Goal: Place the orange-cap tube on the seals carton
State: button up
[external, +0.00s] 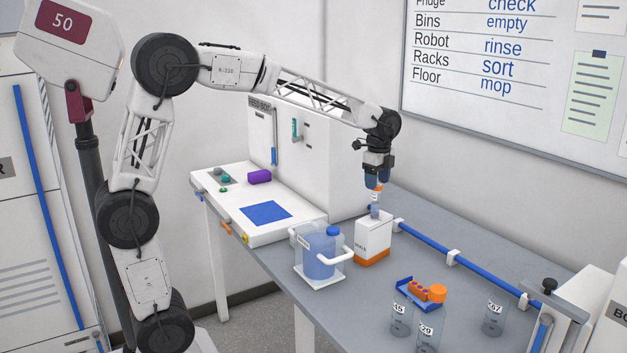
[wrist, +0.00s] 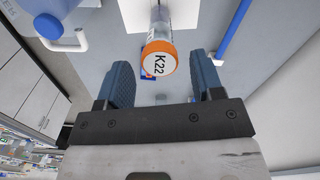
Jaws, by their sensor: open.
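The orange-cap tube (external: 376,209) stands upright on top of the white seals carton (external: 372,240), which has an orange band at its base. In the wrist view the tube's orange-rimmed cap (wrist: 161,58) reads K22, and part of the white carton (wrist: 185,14) shows behind it. My gripper (external: 376,184) is right above the carton, pointing down, at the height of the cap. In the wrist view my gripper (wrist: 160,74) is open, with a blue finger on each side of the cap and gaps between.
A blue-filled jug (external: 320,253) stands left of the carton. Several labelled clear vessels (external: 401,320) and a blue holder with orange pieces (external: 418,290) are at front right. A blue rail (external: 450,258) runs along the back. A white cabinet (external: 310,155) stands behind.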

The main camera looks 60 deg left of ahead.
jog(key=shift+r, duration=3.5)
jog(key=shift+s, duration=0.5)
jog(key=s+a+f+n+t, duration=0.1)
jog(key=s+f+n, duration=0.3)
jog(key=s, duration=0.8)
jog(key=s+f+n, duration=0.4)
jog(key=s+n, duration=0.2)
jog(key=s, duration=0.7)
jog(key=s+a+f+n+t, duration=0.1)
jog(key=s+f+n, duration=0.3)
jog(key=s, duration=0.9)
jog(key=shift+s+a+f+n+t, duration=0.25)
jog(key=shift+a+f+n+t, duration=0.05)
jog(key=shift+a+n, duration=0.1)
